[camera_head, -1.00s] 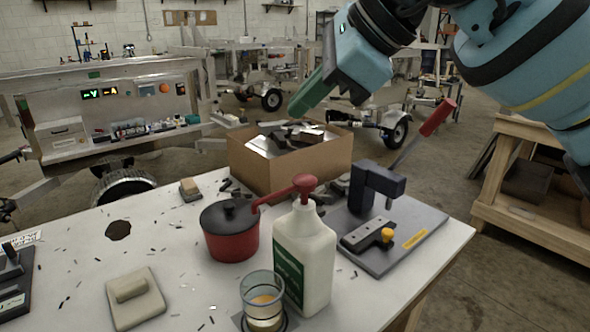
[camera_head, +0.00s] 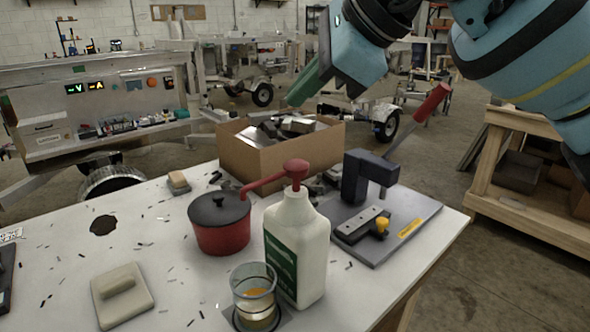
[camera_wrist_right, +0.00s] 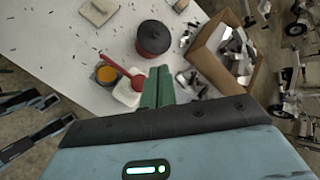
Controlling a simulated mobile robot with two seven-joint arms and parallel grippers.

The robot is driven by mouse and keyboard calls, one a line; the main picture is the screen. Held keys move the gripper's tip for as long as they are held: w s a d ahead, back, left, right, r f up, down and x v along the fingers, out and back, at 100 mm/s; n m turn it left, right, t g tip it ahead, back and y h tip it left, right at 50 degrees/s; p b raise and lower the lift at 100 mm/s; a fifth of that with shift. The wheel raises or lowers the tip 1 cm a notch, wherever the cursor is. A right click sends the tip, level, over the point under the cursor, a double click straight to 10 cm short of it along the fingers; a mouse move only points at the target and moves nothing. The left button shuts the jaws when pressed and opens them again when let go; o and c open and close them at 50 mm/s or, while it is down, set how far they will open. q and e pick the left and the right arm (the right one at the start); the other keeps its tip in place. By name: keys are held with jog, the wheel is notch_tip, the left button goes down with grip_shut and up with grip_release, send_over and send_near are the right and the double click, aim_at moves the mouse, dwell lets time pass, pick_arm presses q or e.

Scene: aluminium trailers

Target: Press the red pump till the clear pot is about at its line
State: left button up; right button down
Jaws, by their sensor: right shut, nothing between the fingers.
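The red pump (camera_head: 296,170) tops a white bottle (camera_head: 297,250) with a green label; its spout points left. In the right wrist view the pump head (camera_wrist_right: 138,82) is just left of my fingers, and its spout reaches towards the clear pot (camera_wrist_right: 106,73). In the head view the clear pot (camera_head: 254,296) stands in front of the bottle with some amber liquid low inside; I cannot make out its line clearly. My right gripper (camera_head: 303,86) is shut and empty, its green fingers above and behind the pump, apart from it.
A red lidded pan (camera_head: 220,226) stands left of the bottle, a cardboard box (camera_head: 280,160) of metal parts behind. A dark press with a red-handled lever (camera_head: 370,182) stands right. A beige block (camera_head: 122,292) lies front left.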

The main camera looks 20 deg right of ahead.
jog(key=b, duration=0.3)
send_over(304, 165)
notch_tip(304, 165, down, 5)
jog(key=shift+w+r, duration=0.1)
jog(key=shift+f+b, duration=0.6)
jog(key=shift+f, duration=0.25)
pick_arm(q)
jog(key=f, duration=0.2)
jog(key=w+f, duration=0.1)
jog(key=f, duration=0.1)
jog(key=shift+w+a, duration=0.2)
jog(key=shift+r, duration=0.15)
jog(key=shift+s+d+f, duration=0.1)
jog(key=shift+s+f, duration=0.1)
jog(key=shift+w+r, duration=0.1)
pick_arm(e)
jog(key=shift+f, duration=0.1)
pick_arm(q)
jog(key=shift+f, duration=0.25)
pick_arm(e)
jog(key=shift+f, duration=0.3)
